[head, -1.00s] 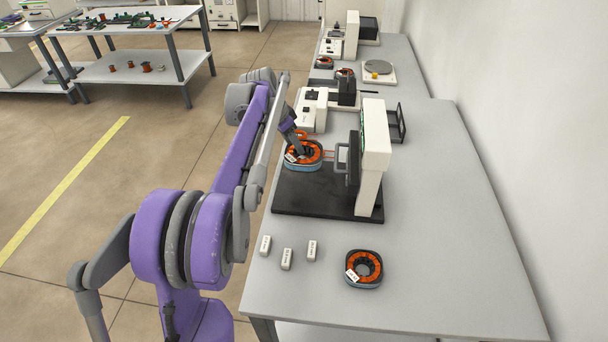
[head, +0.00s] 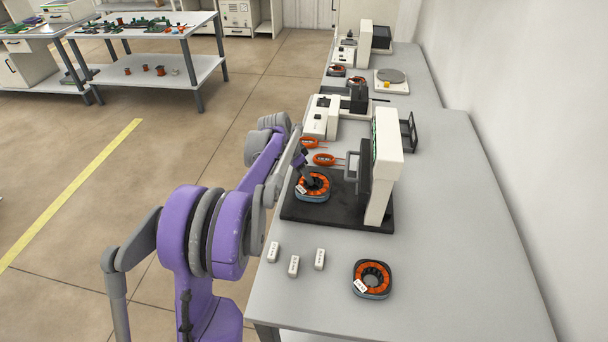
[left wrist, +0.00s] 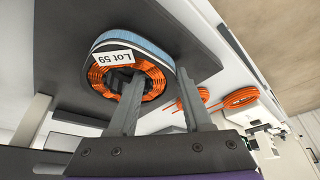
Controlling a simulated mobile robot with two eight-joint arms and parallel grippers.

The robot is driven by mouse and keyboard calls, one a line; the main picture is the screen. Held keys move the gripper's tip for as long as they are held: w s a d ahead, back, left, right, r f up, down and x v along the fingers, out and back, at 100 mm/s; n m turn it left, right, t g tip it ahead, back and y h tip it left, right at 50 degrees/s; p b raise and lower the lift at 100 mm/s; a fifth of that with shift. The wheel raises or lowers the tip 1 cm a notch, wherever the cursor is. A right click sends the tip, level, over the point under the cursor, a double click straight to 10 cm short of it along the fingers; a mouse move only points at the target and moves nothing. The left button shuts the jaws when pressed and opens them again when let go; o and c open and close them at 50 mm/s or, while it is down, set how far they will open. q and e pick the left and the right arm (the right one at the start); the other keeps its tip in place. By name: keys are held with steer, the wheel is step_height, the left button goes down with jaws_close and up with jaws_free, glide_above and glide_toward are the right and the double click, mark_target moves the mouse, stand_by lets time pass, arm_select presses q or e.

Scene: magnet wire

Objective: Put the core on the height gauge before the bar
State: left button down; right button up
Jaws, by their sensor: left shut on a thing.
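A ring-shaped core with orange windings, a blue-grey rim and a white label (head: 313,187) is at the left part of the height gauge's black base plate (head: 340,214). In the left wrist view the core (left wrist: 150,85) has a label reading "Lot 59". My left gripper (head: 307,178) is shut on its ring wall, one finger in the hole and one outside. I cannot tell whether the core touches the plate. The gauge's white column (head: 384,175) and dark upright bar frame (head: 364,172) stand right of the core. My right gripper is not in view.
A second orange core (head: 371,278) lies on the table (head: 440,290) in front. Several white labelled blocks (head: 294,265) lie left of it. Orange wire coils (head: 325,159) lie behind the plate. A white machine (head: 320,117) and a scale (head: 391,80) are farther back.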

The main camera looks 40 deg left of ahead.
arm_select(q)
steer(key=c, duration=0.8)
jaws_free()
steer(key=shift+f, duration=0.15)
steer(key=o, duration=0.5)
steer(key=shift+c, duration=0.2)
steer(key=v, duration=1.2)
steer(key=s+d+f+n, duration=0.1)
steer(key=s+d, duration=0.3)
steer(key=d, duration=0.5)
steer(key=s+d+f+n, duration=0.1)
steer(key=s+d+f, duration=0.1)
steer(key=s+d, duration=0.5)
steer(key=shift+n+t+y, duration=0.6)
steer(key=shift+t, duration=0.1)
steer(key=s+d+f, duration=0.2)
steer(key=s+d, duration=0.1)
steer(key=s+d+f, duration=0.3)
steer(key=d, duration=0.1)
steer(key=s+d+f, duration=0.3)
steer(key=s+d, duration=0.1)
steer(key=shift+s+d, duration=0.1)
steer(key=shift+d, duration=0.15)
